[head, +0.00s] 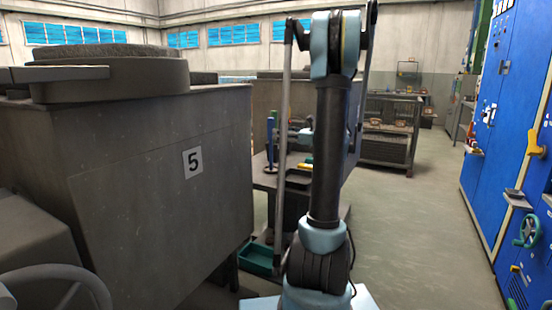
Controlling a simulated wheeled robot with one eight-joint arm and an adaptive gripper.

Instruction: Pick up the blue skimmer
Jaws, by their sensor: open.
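A small blue upright thing (271,145), probably the blue skimmer's handle, stands on the dark table left of my arm's column. It is small in the picture, and I cannot make out a skimmer head. My gripper (286,134) shows beyond the column, at about the height of the blue thing and pointing left towards it. It is open. A thin grey upright bar crosses in front of it, so I cannot tell whether its fingers are around or beside the blue thing.
A large grey block marked 5 (120,180) fills the left. The dark table (265,181) bears a yellow item (305,167) and dark trays. A green bin (256,259) sits low. Blue cabinets (490,150) with levers line the right. The floor (410,230) between is clear.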

